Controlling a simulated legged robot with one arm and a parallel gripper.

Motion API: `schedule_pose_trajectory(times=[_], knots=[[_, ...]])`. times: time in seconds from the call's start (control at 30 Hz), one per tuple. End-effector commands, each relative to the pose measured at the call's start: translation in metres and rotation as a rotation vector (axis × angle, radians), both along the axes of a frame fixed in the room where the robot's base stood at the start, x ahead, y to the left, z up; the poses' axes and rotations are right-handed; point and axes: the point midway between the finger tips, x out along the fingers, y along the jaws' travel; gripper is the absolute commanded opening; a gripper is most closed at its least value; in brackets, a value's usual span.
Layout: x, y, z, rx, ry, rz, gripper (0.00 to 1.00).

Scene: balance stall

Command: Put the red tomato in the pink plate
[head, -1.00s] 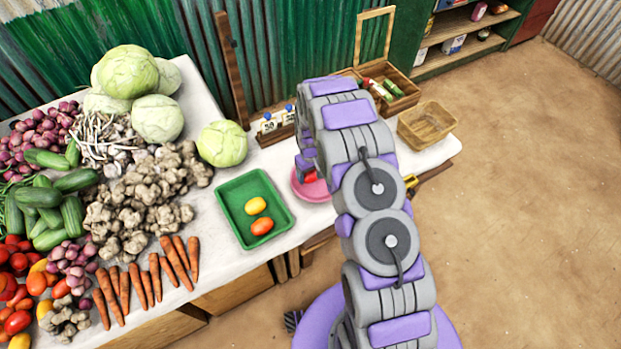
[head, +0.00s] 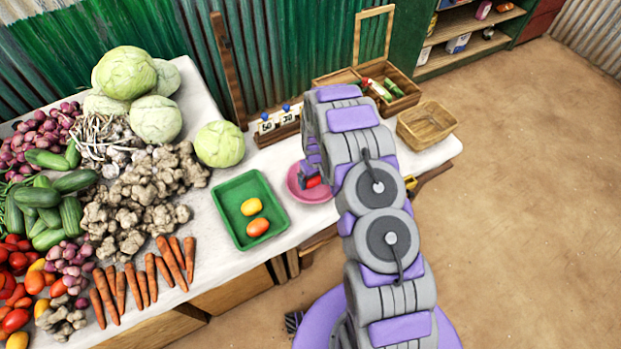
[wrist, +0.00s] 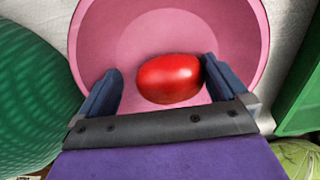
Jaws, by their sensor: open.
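The pink plate (head: 298,192) stands on the table's right part, beside the green tray. The red tomato (head: 313,182) shows over the plate, next to my gripper, which my arm partly hides. In the wrist view, the tomato (wrist: 168,79) lies within the outline of the pink plate (wrist: 100,45). My gripper (wrist: 160,80) is open, with one finger on each side of the tomato. A gap shows at the left finger; the right finger is very near or touching the tomato. I cannot tell whether the tomato rests fully on the plate.
The green tray (head: 228,213) holds a yellow and an orange-red tomato. Cabbages, ginger, carrots and other vegetables fill the table's left. Price cards (head: 277,121), a wooden crate (head: 345,77) and a wicker basket (head: 426,125) stand behind and right of the plate.

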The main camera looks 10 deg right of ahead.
Motion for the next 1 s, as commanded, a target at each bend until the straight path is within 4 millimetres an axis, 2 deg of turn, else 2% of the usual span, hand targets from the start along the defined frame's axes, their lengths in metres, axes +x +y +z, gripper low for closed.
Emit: schedule_pose_trajectory(times=[0.17, 0.33, 0.8, 1.0], knots=[[0.0, 0.006, 0.002, -0.008, -0.001, 0.002, 1.0], [0.001, 0.01, 0.017, -0.013, -0.002, 0.002, 1.0], [0.001, 0.002, 0.105, -0.002, -0.004, 0.0, 1.0], [0.0, 0.007, 0.121, -0.009, 0.001, 0.002, 1.0]])
